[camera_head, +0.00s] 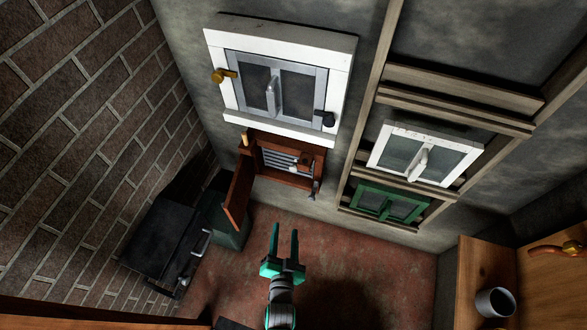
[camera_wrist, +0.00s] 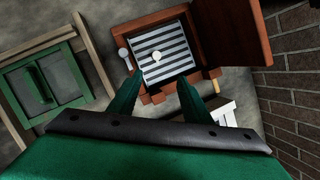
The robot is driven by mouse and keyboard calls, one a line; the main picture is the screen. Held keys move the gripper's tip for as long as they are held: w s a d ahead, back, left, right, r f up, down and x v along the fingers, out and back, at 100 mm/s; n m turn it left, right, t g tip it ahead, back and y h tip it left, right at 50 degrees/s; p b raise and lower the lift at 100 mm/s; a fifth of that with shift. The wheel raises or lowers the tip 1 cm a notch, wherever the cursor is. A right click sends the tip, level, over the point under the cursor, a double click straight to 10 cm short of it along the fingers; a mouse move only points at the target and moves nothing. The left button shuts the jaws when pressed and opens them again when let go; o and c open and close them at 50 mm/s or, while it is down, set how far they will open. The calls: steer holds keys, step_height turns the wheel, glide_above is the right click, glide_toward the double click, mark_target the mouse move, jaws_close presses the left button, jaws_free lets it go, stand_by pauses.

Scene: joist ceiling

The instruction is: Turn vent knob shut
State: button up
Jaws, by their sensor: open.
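The vent is a red-brown wooden box low on the wall, with a striped grey grille (camera_wrist: 174,40) and its door (camera_wrist: 238,30) swung open. It also shows in the head view (camera_head: 291,179), below the large white window. A small pale knob (camera_wrist: 156,57) sits on the grille in the wrist view; it is small and hard to make out in the head view. My gripper (camera_wrist: 160,84) is open and empty. Its fingers point toward the vent, apart from the knob. In the head view my gripper (camera_head: 285,238) is below and in front of the vent.
A grey lever (camera_head: 314,190) hangs at the vent's right edge. A large white window (camera_head: 340,75) is above. A small white window (camera_head: 380,150) and a green one (camera_head: 366,201) are right. A dark box (camera_head: 165,235) stands left; a wooden shelf (camera_head: 477,265) holds a mug (camera_head: 496,304).

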mark_target(294, 170)
steer(key=shift+w+d+f+m, duration=0.55)
steer(key=shift+w+f, duration=0.5)
steer(key=shift+w, duration=3.75)
steer(key=shift+w+d+f+m, duration=0.5)
steer(key=shift+w+f, duration=0.5)
steer(key=shift+w, duration=3.85)
steer(key=shift+w+d+f+m, duration=0.5)
steer(key=shift+w+f, duration=0.55)
steer(key=shift+w, duration=3.75)
steer(key=shift+c, duration=0.2)
steer(key=c, duration=1)
